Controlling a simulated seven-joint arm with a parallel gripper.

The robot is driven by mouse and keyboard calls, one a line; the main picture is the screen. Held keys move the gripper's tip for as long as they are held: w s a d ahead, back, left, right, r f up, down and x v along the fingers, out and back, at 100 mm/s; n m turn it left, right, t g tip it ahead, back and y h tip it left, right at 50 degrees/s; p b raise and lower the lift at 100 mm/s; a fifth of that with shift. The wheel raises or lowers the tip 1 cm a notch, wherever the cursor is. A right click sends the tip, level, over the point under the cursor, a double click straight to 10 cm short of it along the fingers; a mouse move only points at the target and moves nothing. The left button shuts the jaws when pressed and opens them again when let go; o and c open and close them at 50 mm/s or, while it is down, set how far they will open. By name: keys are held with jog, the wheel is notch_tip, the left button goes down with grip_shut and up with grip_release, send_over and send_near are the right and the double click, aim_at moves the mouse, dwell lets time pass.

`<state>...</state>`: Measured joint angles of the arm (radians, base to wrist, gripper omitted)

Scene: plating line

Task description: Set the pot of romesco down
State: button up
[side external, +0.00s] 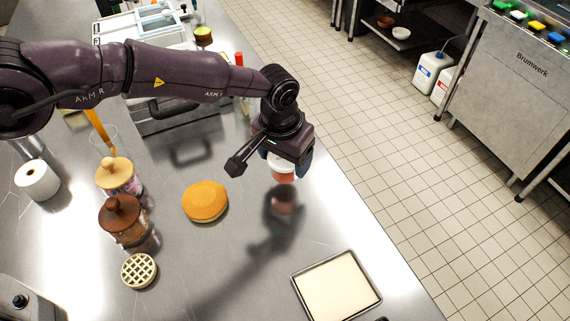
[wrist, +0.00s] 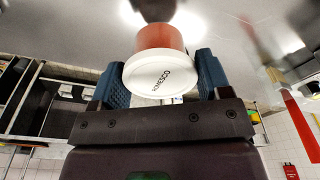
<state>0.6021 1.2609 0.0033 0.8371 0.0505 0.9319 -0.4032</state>
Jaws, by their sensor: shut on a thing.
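The pot of romesco (side external: 283,175) is a small reddish pot with a white lid, held above the steel worktop (side external: 240,240). Its dark reflection shows on the worktop below it, with a gap between. My gripper (side external: 288,168) is shut on the pot, with a blue finger on each side; the fingers also show in the wrist view (wrist: 160,82). The pot's underside is hidden.
An orange-topped round item (side external: 205,201) stands left of the pot, with lidded jars (side external: 122,220) and a round lattice piece (side external: 139,270) further left. A pale-filled tray (side external: 336,287) lies at the front right. Bare worktop lies between them.

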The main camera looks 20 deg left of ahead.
aim_at(285, 167)
jog(key=shift+f, duration=1.5)
jog(key=shift+f, duration=0.15)
jog(key=o, duration=1)
jog(key=shift+c, duration=0.2)
jog(key=r, duration=0.4)
jog(key=s+r, duration=0.1)
jog(key=r, duration=0.7)
jog(key=shift+s+a+r, duration=0.1)
jog(key=shift+s+a, duration=0.05)
jog(key=shift+s, duration=0.05)
